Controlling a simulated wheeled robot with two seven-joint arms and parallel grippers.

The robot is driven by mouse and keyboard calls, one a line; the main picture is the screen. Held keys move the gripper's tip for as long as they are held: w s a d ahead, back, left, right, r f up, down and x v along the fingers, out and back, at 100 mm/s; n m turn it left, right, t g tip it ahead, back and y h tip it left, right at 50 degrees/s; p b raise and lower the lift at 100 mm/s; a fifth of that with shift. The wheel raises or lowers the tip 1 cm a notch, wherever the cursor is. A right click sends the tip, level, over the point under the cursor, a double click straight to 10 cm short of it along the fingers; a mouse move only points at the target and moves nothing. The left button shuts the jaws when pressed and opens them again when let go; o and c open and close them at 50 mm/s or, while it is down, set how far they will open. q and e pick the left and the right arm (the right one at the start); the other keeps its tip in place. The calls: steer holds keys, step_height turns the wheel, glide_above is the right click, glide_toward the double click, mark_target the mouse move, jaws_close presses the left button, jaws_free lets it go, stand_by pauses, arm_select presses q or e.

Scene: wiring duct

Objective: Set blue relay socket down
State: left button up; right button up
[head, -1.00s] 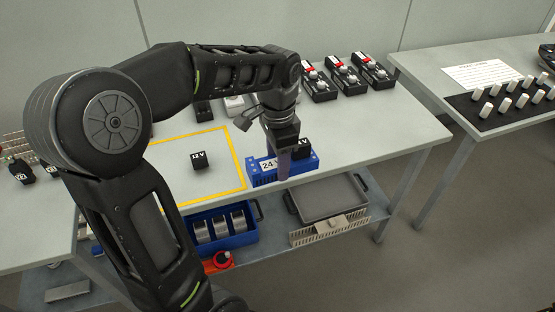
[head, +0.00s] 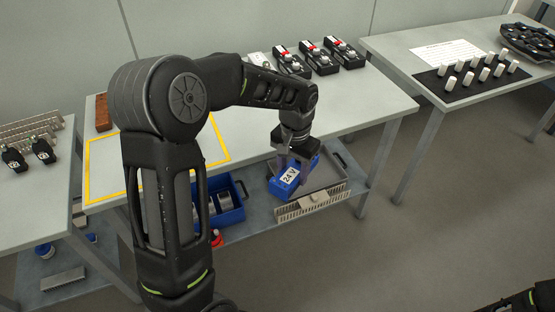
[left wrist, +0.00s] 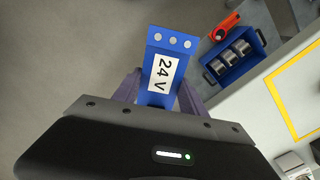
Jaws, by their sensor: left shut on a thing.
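The blue relay socket (head: 287,180) carries a white "24 V" label. My left gripper (head: 296,160) is shut on it and holds it tilted in the head view, off the worktable's front edge, in front of the grey tray on the lower shelf. In the left wrist view the socket (left wrist: 165,62) sticks out between the two fingers of my left gripper (left wrist: 157,95), label showing, floor behind it. Its underside is hidden. My right gripper is not seen.
The worktable (head: 365,108) has a yellow-outlined square (head: 102,170), partly behind my left arm. Black devices (head: 290,62) stand at its back. Below are a blue bin (head: 236,212), a grey tray (head: 338,166) and a slotted beige duct (head: 312,204). A second table (head: 395,50) stands right.

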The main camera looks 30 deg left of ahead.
arm_select(q)
steer(key=d+f, duration=0.8)
steer(key=f, duration=0.4)
steer(key=shift+s+d+n, duration=0.15)
steer(key=shift+s+n, duration=0.15)
steer(key=shift+s, duration=0.1)
